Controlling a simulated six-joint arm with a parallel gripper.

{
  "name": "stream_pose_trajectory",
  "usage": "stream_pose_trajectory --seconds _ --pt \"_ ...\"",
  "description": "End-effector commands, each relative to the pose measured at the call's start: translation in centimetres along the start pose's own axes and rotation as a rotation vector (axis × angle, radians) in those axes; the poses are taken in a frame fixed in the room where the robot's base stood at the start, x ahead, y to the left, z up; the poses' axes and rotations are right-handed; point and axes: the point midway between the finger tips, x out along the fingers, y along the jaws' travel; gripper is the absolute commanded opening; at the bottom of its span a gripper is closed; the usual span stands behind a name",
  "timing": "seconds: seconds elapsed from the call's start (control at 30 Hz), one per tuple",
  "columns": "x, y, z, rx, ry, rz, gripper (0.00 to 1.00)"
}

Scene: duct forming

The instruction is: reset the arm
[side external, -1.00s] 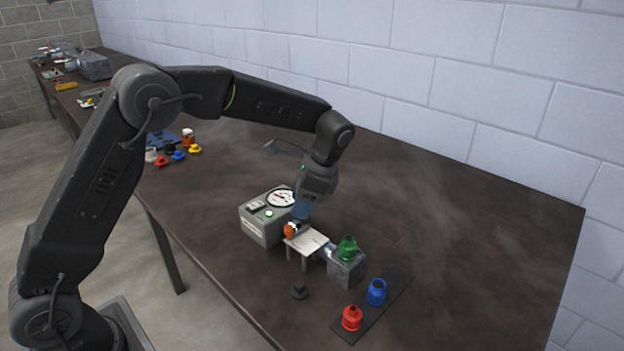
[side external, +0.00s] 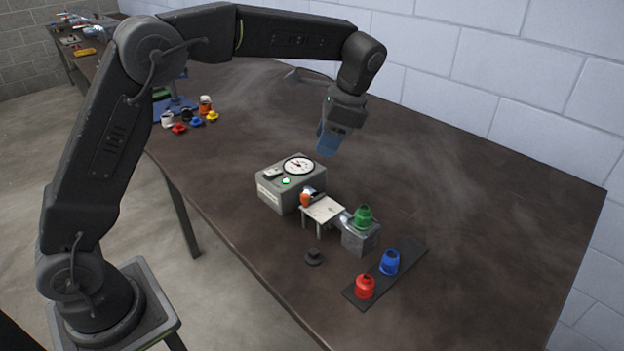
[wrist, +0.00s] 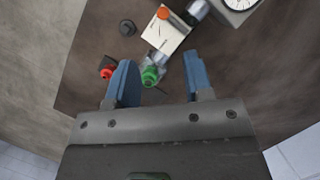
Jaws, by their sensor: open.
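My gripper (side external: 328,141) hangs above the dark table, up and behind the gauge box, clear of everything. In the wrist view its two blue fingers (wrist: 160,82) stand wide apart with nothing held between them. A green fitting (side external: 363,216) sits on a grey block (side external: 361,238) beside a small white stand (side external: 323,209). The green fitting also shows in the wrist view (wrist: 150,76), seen between the fingers but below them. An orange-ended piece (side external: 306,198) is at the left end of the white stand, against the gauge box.
A grey box with a round gauge (side external: 291,183) stands left of the white stand. A dark strip (side external: 405,264) carries a red fitting (side external: 365,286) and a blue fitting (side external: 390,261). A small black part (side external: 313,257) lies in front. The table's right side is bare.

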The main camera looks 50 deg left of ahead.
Motion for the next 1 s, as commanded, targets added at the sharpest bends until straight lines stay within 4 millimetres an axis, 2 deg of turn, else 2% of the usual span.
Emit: stream_pose_trajectory --seconds 0.03,0.2,0.4,0.57,0.7,0.83,1.0 --pt "-0.9 0.6 1.3 -0.031 0.035 -0.011 0.47" --pt "-2.9 3.3 6.0 -0.172 0.177 -0.042 0.47" --pt "-3.4 7.4 11.3 -0.351 0.354 -0.062 0.47" --pt "-2.2 10.9 14.9 -0.498 0.499 -0.063 0.47" --pt "-0.3 13.8 17.3 -0.622 0.623 -0.055 0.47" --pt "1.6 15.7 18.6 -0.711 0.713 -0.042 0.47" --pt "3.2 17.0 19.2 -0.775 0.774 -0.029 0.47"
